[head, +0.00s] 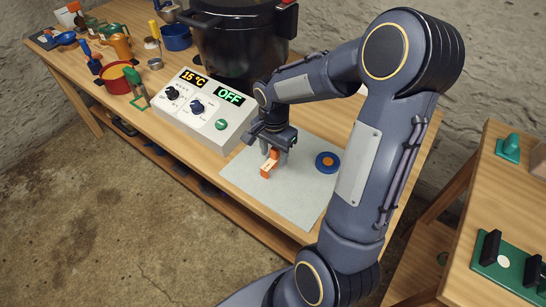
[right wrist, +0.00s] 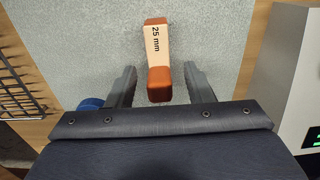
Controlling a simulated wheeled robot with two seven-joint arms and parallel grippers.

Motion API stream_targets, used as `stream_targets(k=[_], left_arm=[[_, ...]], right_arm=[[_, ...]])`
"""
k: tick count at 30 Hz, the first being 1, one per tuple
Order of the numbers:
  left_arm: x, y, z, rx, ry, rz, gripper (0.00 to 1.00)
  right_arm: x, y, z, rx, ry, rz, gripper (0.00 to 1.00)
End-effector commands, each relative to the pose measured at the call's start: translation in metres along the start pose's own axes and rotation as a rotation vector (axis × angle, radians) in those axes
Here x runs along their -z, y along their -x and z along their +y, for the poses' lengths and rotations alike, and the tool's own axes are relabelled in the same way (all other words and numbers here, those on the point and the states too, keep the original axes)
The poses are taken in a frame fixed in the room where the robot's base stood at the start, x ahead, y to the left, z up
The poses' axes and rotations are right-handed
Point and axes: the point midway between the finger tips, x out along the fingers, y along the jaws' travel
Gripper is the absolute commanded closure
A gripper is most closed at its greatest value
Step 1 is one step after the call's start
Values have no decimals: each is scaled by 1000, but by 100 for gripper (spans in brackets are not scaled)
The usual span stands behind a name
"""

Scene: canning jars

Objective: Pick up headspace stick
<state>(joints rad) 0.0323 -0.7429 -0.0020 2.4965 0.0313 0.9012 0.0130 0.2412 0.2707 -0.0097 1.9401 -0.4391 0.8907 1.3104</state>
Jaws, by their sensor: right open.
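The headspace stick (head: 267,168) is a short orange piece with a cream middle. It lies on the light grey mat (head: 292,195). In the right wrist view the stick (right wrist: 158,45) shows the print "25 mm" on its cream part. My right gripper (head: 273,154) is open, right at the stick in the head view. In the right wrist view the stick's near orange end lies between the two spread fingers of the right gripper (right wrist: 159,82), with a visible gap on each side. Whether the fingertips touch the mat cannot be told. My left gripper is not in view.
A control box (head: 205,112) reading "15 °C" and "OFF" stands left of the mat. A big black pot (head: 240,45) is behind it. A blue and orange disc (head: 327,162) lies on the mat to the right. Several tools and pots crowd the table's far left.

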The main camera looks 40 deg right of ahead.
Motion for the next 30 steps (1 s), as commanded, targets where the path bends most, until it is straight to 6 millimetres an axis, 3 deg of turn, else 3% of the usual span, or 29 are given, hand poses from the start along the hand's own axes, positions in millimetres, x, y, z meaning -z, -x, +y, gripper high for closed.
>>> stream_targets(k=[3,10,21,30], left_arm=[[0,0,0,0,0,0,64],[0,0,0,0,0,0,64],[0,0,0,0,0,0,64],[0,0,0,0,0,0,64]], right_arm=[[0,-10,0,0,-1,-1,53],[0,-11,0,1,-1,0,53],[0,-10,0,1,0,0,100],[0,-8,0,2,0,0,100]])
